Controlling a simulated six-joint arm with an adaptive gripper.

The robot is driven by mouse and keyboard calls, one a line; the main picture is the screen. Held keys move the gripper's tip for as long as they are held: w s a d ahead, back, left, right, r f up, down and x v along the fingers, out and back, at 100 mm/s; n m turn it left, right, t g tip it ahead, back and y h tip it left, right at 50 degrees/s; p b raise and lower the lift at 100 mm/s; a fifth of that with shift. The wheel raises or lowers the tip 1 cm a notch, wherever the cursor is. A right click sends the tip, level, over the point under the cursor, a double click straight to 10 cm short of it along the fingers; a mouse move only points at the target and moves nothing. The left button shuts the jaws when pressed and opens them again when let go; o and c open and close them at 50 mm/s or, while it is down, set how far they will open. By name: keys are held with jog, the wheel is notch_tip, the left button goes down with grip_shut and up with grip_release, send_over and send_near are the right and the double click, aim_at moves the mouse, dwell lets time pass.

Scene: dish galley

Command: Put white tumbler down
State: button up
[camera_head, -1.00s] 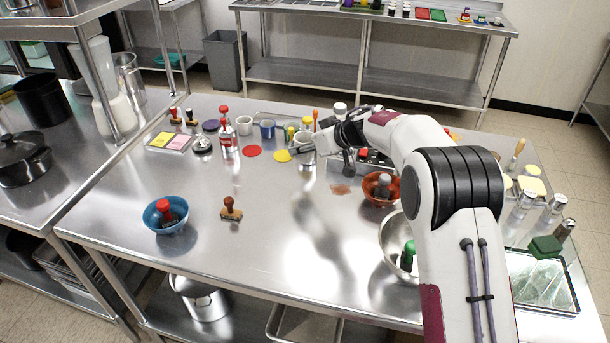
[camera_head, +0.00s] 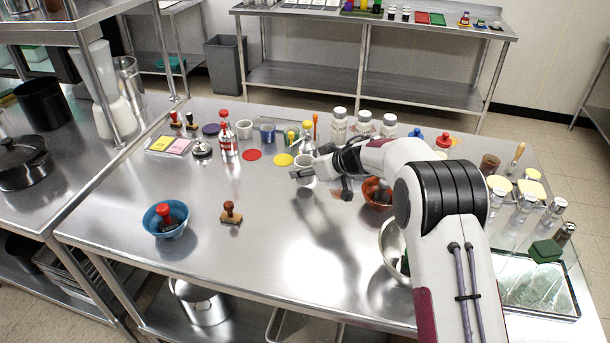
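The white tumbler (camera_head: 308,184) is partly hidden by my gripper (camera_head: 301,174), whose dark fingers are at its rim. My gripper appears shut on it. A yellow disc (camera_head: 282,159) and a red disc (camera_head: 251,155) lie flat behind and to the left. A white cup (camera_head: 244,128) and a blue cup (camera_head: 267,133) stand farther back.
A steel bowl (camera_head: 392,238) is at right, partly behind my arm. White-capped bottles (camera_head: 339,125) stand at the back. The table's front middle is clear.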

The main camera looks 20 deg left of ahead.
jog(key=shift+f, duration=1.15)
jog(key=shift+f, duration=0.1)
jog(key=o, duration=1.2)
jog(key=shift+s+d+r, duration=0.2)
jog(key=shift+d+r, duration=0.15)
jog(key=shift+r, duration=0.1)
jog(key=shift+v, duration=5.5)
jog(key=shift+a, duration=0.1)
jog(key=shift+r, duration=0.1)
